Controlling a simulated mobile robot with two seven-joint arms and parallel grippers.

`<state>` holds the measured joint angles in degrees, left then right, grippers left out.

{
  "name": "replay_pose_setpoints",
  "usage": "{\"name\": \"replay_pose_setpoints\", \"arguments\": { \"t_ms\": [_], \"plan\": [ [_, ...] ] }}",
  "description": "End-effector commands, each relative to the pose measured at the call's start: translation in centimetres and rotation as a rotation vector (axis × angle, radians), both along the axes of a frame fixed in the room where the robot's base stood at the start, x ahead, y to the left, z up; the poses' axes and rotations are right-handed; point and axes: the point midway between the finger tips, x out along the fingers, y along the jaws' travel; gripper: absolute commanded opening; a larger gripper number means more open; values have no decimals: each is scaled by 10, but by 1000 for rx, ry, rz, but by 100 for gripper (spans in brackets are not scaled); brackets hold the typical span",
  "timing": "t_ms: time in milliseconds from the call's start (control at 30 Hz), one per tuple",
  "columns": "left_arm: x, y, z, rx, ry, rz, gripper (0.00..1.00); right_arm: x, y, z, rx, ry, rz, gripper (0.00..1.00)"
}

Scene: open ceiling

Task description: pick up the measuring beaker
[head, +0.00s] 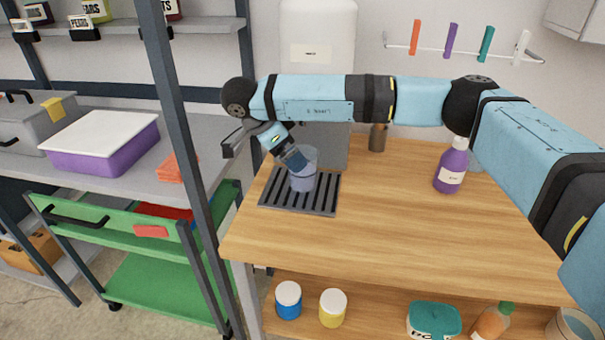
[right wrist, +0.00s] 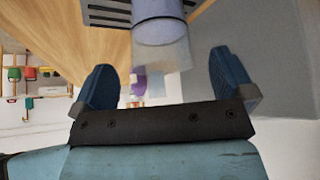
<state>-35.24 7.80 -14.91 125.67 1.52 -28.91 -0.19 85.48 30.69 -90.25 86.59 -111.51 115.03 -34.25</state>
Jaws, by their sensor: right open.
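The measuring beaker (head: 303,180) is a clear, bluish-tinted cup standing upright on a dark slatted mat (head: 325,205) on the wooden counter. My right gripper (head: 295,160) reaches in from above and overlaps the beaker's upper part in the head view. In the right wrist view, the right gripper (right wrist: 162,62) is open, with one blue finger on each side and clear gaps to the beaker (right wrist: 160,32) between them. The beaker's rim is partly hidden by the gripper in the head view. My left gripper is not in view.
A purple bottle (head: 452,168) stands to the right on the counter (head: 380,225), and a brown container (head: 377,138) at the back. A shelf post (head: 178,120) rises to the left of the mat. The counter's front middle is clear.

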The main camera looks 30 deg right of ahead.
Motion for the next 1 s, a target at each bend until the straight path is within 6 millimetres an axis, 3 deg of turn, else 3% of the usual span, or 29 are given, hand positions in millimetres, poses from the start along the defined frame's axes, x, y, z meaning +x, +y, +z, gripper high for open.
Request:
{"name": "replay_pose_setpoints", "arguments": {
  "t_ms": [300,567,600,833,1000],
  "plan": [
    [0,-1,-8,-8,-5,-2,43,-2,-22,-38,1,3,-1,100],
    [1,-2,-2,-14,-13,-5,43,-1,-26,-42,1,0,1,100],
    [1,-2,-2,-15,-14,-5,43,-2,-26,-42,1,0,2,98],
    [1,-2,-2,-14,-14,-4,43,-1,-26,-42,1,0,1,47],
    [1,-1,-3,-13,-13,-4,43,-1,-26,-42,1,0,1,42]
  ]
}}
